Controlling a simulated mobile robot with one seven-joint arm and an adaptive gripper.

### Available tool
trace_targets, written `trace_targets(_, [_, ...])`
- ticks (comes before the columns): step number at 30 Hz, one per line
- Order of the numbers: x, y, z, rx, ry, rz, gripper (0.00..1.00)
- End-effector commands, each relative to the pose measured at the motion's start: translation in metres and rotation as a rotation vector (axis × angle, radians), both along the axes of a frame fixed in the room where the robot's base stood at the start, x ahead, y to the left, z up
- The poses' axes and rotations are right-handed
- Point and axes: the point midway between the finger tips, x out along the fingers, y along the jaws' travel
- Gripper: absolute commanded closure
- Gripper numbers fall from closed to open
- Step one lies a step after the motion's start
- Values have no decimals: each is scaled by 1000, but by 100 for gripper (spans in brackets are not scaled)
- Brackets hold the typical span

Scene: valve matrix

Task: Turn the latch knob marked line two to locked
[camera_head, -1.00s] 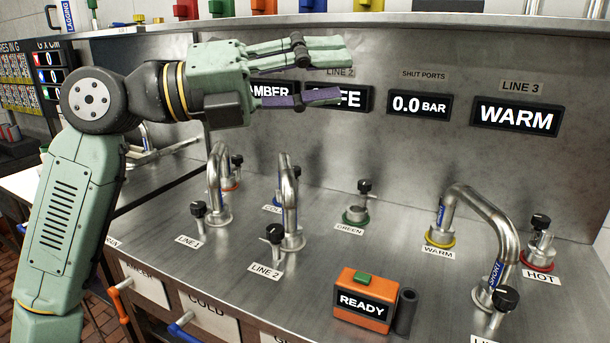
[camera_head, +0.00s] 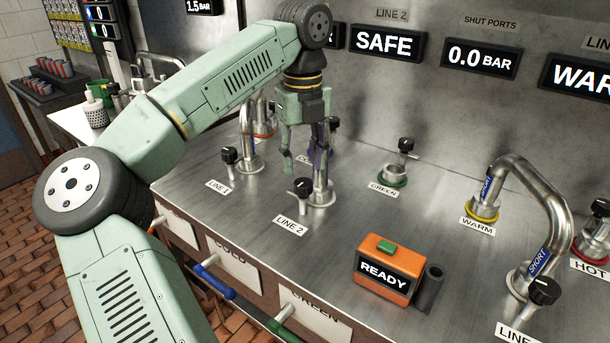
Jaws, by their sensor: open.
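The line two latch knob (camera_head: 303,187) is a small black knob on a thin metal stem. It stands on the steel bench just behind the LINE 2 label (camera_head: 290,226). Its white mark shows on the top, but its exact setting is too small to read. My gripper (camera_head: 302,165) points down with its fingers apart, above and seemingly just behind the knob. Nothing is between the fingers that I can make out. The line two pipe (camera_head: 322,194) stands just right of the knob, partly hidden by my gripper. The line 2 display (camera_head: 387,42) reads SAFE.
The line 1 knob (camera_head: 229,155) stands to the left. An orange box reading READY (camera_head: 389,269) sits at the front, beside a dark cylinder (camera_head: 430,289). A bent pipe (camera_head: 537,192) rises at the right. The bench between the green port (camera_head: 392,176) and the box is clear.

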Motion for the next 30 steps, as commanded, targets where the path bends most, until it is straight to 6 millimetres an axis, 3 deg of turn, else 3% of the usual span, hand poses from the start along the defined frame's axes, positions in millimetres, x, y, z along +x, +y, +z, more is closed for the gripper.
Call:
trace_targets(3, [0,0,-21,-2,2,-1,59])
trace_targets(9, [0,0,-44,-2,0,-1,59])
trace_targets(20, [0,-1,-50,-2,-1,-1,59])
trace_targets(30, [0,-1,-50,-3,-1,-2,81])
